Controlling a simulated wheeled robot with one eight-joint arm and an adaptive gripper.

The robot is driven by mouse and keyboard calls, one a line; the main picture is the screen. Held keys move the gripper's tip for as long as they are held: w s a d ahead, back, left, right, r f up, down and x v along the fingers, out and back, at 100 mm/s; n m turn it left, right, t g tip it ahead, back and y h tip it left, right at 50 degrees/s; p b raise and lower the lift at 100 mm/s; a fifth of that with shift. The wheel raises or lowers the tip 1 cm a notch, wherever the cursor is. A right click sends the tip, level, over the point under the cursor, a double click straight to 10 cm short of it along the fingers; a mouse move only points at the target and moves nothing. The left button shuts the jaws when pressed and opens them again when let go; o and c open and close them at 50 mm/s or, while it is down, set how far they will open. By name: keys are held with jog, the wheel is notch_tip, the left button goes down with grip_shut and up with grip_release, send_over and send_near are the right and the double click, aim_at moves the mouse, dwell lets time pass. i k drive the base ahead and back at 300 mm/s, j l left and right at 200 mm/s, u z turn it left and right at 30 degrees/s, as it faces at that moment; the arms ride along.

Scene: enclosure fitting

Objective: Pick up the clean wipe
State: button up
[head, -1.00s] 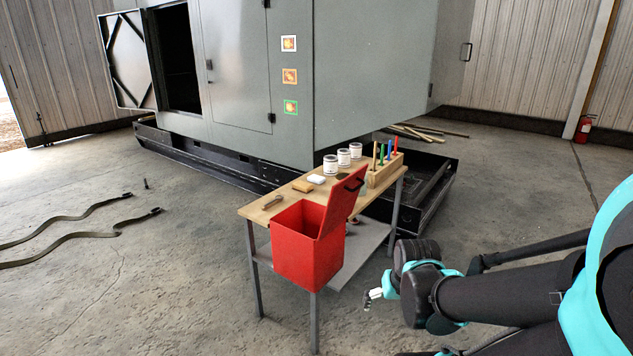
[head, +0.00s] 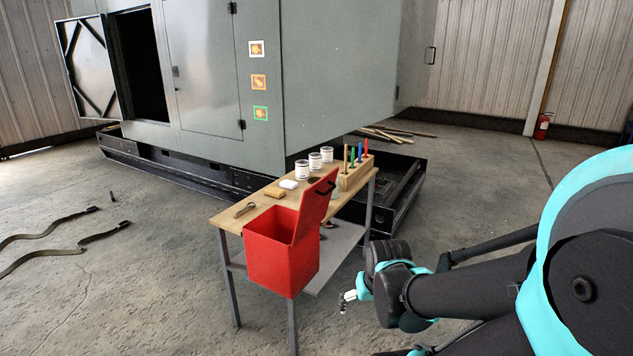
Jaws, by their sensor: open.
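A small white folded piece, which looks like the clean wipe (head: 289,184), lies on the wooden top of the workbench (head: 228,216), behind the open red bin. A tan block (head: 275,194) lies just in front of it to the left. My gripper (head: 344,301) is open and empty, low and to the right of the bench, apart from it and well away from the white piece. Its fingers are small in the picture.
The red bin (head: 281,258) with a raised lid (head: 316,207) is at the bench's front. White cans (head: 302,170) and a wooden rack (head: 355,175) with coloured tools stand behind. A wooden-handled tool (head: 244,209) lies left. Straps (head: 50,228) cross the floor left; the floor in front is clear.

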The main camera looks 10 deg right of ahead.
aim_at(290, 185)
jog(key=i+l+z, duration=0.25)
jog(key=i, duration=0.2)
jog(key=i+z, duration=0.25)
jog(key=i, duration=0.15)
jog(key=i+l+u, duration=0.15)
jog(key=i, duration=0.35)
jog(key=i+l+u, duration=0.15)
jog(key=i, duration=0.3)
